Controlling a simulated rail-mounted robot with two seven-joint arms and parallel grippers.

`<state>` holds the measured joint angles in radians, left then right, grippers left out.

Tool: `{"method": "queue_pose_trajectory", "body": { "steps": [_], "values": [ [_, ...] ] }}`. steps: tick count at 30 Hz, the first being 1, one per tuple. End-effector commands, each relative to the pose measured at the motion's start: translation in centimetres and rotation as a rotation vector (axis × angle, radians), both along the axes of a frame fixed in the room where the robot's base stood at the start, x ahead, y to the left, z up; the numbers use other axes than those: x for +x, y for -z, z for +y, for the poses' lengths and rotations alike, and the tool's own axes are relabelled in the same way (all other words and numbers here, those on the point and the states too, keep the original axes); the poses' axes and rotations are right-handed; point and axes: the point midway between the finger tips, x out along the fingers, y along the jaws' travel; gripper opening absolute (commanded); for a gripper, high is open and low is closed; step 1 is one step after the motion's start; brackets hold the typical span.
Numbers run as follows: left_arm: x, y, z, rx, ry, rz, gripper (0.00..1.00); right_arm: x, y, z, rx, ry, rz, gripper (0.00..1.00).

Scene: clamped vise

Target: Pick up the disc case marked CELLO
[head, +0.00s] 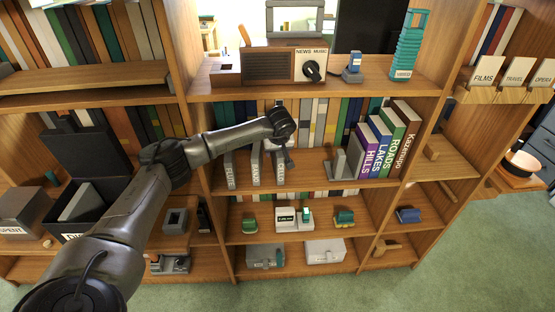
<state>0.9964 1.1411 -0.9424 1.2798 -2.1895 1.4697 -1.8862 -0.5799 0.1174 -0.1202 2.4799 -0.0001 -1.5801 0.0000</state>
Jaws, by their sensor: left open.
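Several slim grey disc cases stand upright on the middle shelf (320,184). The left one (230,170) reads FLUTE. The middle one (255,166) has a label that seems to end in ANO. The right one (281,172) has a label too small and too covered to read with certainty; by its place beside the others it may be the CELLO case. My left gripper (285,152) is open, just above and in front of the right case, and hides its upper part. I cannot tell whether the fingers straddle or touch it. My right gripper is not in view.
Right of the cases stand a grey bookend (347,163) and books such as HILLS (376,152). Small items, including a green one (344,218), stand below. Shelf space between cases and bookend is clear.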

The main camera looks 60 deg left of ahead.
Motion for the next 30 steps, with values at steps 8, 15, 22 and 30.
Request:
{"method": "queue_pose_trajectory", "body": {
  "steps": [8, 15, 22, 30],
  "values": [
    [0.0, 0.06, -0.01, 0.0, 0.0, 0.0, 0.56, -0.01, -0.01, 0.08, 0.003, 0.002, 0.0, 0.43],
    [0.01, 0.04, -0.01, 0.0, 0.0, 0.0, 0.34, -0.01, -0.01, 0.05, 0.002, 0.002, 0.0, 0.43],
    [0.01, 0.04, -0.01, 0.0, 0.0, 0.0, 0.12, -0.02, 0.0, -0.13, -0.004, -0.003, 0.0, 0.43],
    [0.01, -0.01, 0.0, 0.0, 0.0, 0.0, 0.0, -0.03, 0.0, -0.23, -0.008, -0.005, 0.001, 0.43]
  ]
}}
